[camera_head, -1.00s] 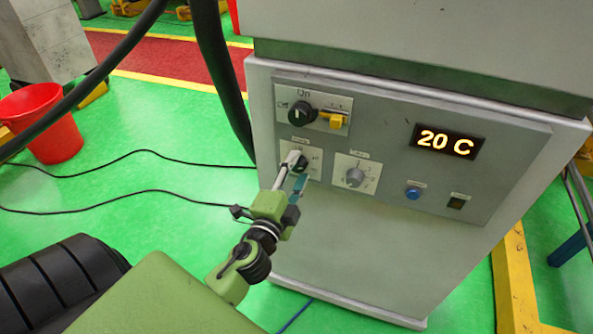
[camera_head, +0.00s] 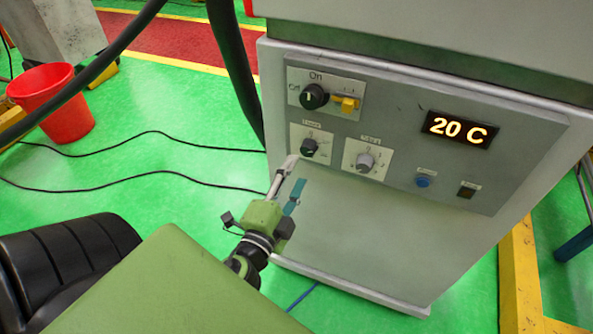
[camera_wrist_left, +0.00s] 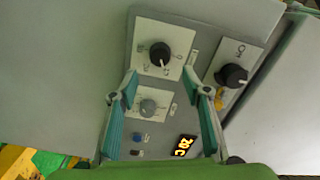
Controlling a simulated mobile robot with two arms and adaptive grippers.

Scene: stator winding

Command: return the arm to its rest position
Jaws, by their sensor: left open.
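My left gripper (camera_head: 292,182) is open and empty in front of the grey control cabinet (camera_head: 350,240). Its fingertips are just below the lower black knob (camera_head: 309,147) and apart from it. In the left wrist view the two teal-padded fingers (camera_wrist_left: 163,105) stand wide apart, with the black knob (camera_wrist_left: 160,54) beyond them and nothing held. My green arm link (camera_head: 170,285) fills the lower left of the head view. My right gripper is not in view.
The panel also has an upper black knob (camera_head: 314,96), a yellow switch (camera_head: 345,103), a grey knob (camera_head: 365,162), a blue button (camera_head: 423,181) and a display (camera_head: 459,130) reading 20 C. A red bucket (camera_head: 55,105) and black cables (camera_head: 160,185) are at left on green floor.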

